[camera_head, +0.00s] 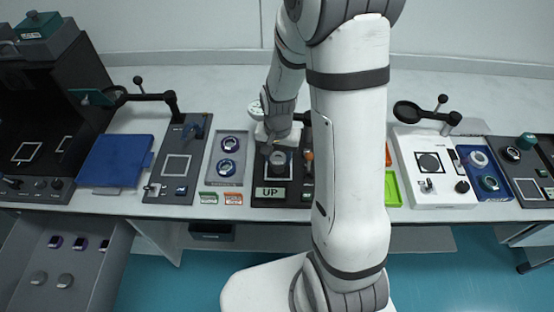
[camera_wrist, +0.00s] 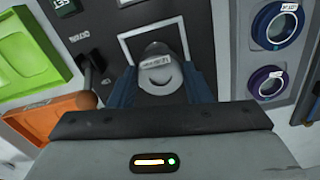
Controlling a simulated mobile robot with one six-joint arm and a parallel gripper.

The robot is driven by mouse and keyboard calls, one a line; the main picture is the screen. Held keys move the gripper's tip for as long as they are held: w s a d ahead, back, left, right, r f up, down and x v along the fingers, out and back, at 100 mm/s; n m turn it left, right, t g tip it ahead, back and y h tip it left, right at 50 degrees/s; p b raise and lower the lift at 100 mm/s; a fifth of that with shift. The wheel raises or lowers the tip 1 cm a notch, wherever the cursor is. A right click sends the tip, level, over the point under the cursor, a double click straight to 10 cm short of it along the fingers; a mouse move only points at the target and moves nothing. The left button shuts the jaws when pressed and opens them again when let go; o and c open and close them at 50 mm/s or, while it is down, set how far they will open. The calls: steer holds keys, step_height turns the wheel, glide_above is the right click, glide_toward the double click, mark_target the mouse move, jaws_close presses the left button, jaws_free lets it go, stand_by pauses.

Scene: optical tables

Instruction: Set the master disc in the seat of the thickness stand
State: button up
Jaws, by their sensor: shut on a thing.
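My gripper (camera_wrist: 160,84) is shut on a grey disc (camera_wrist: 157,70) with a small white label, which looks like the master disc. The blue-grey fingers lie on either side of it. The disc is over a dark panel with a white square outline (camera_wrist: 126,42), probably the seat of the thickness stand. In the head view this dark stand (camera_head: 258,176) has a display reading UP (camera_head: 270,192). The grey disc (camera_head: 278,158) shows there below my wrist. I cannot tell whether the disc touches the stand. Part of the outline is hidden by the disc and fingers.
A blue plate (camera_head: 115,160) and a white instrument (camera_head: 440,190) stand farther out. My arm hides the table's middle right.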

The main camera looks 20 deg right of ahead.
mark_target(278, 158)
steer(key=shift+s+f, duration=0.1)
steer(key=shift+f, duration=1.2)
steer(key=shift+f, duration=0.1)
steer(key=shift+f, duration=0.15)
steer(key=o, duration=1.1)
steer(key=shift+o, duration=0.2)
